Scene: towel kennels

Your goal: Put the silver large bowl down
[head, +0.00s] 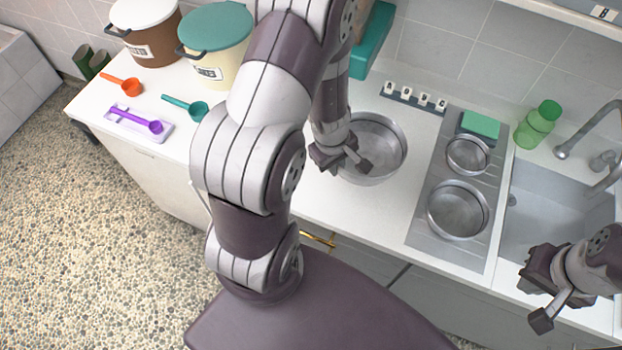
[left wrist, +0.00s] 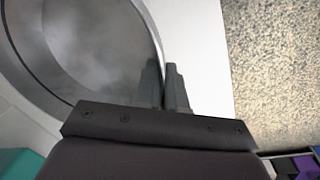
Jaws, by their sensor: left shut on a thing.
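The silver large bowl (head: 387,150) is upright at the middle of the white counter, partly behind my left arm. My left gripper (head: 350,163) is shut on its near-left rim. In the left wrist view, the fingers (left wrist: 165,85) stand either side of the rim of the bowl (left wrist: 85,45), which looks empty. I cannot tell whether its base touches the counter. My right gripper (head: 536,299) is at the lower right, in front of the sink, with its fingers apart and nothing between them.
A grey draining mat (head: 428,235) with two smaller silver bowls (head: 458,210) (head: 467,157) and a green sponge (head: 480,124) lies to the right. A row of label blocks (head: 413,100) stands behind. Orange (head: 131,87), teal (head: 195,111) and purple (head: 150,125) scoops lie left. The counter right of the bowl is clear.

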